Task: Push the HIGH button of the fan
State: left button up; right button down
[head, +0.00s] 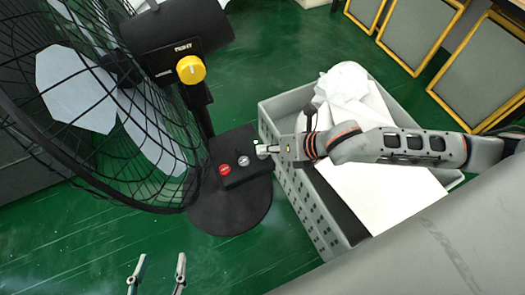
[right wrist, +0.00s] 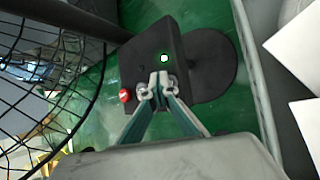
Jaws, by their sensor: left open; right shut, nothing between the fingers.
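The fan (head: 100,100) stands at the left of the head view, with its black control box (head: 229,150) on the round base. The box carries a red button (head: 224,170) and a grey button (head: 243,160). In the right wrist view, a lit white button with a green rim (right wrist: 164,58) shows beyond the fingertips. The grey button (right wrist: 142,91) is partly covered by a finger. I cannot read which button is HIGH. My right gripper (head: 262,150) is shut and empty, its tips over the box near the lit button; contact cannot be told. My left gripper (head: 159,263) is open and empty.
A grey crate (head: 297,205) with white contents stands right beside the fan base, under my right arm. A yellow knob (head: 190,69) sits on the fan's column. Yellow-framed panels (head: 420,32) stand at upper right. Green floor is free around the left gripper.

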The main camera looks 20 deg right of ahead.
pick_arm(q)
jog(key=shift+r, duration=0.1)
pick_arm(e)
jog(key=shift+r+p, duration=0.85)
jog(key=shift+r, duration=0.05)
pick_arm(q)
jog(key=r, duration=0.1)
jog(key=w+r, duration=0.1)
jog(key=r, duration=0.1)
jog(key=shift+w+r, duration=0.1)
jog(key=shift+w, duration=0.15)
pick_arm(e)
jog(key=shift+f, duration=0.1)
jog(key=shift+r+p, duration=0.3)
jog(key=shift+r, duration=0.25)
jog(key=shift+w+r+p, duration=0.1)
jog(key=shift+r+p, duration=1.1)
jog(key=shift+r, duration=0.35)
jog(key=shift+r+p, duration=0.5)
jog(key=shift+r, duration=0.05)
pick_arm(q)
notch_tip(320, 180, up, 8)
jog(key=w+t, duration=0.2)
jog(key=shift+w+r+h, duration=0.2)
jog(key=shift+w+h, duration=0.1)
jog(key=shift+w, duration=0.1)
pick_arm(e)
jog(key=shift+f, duration=0.1)
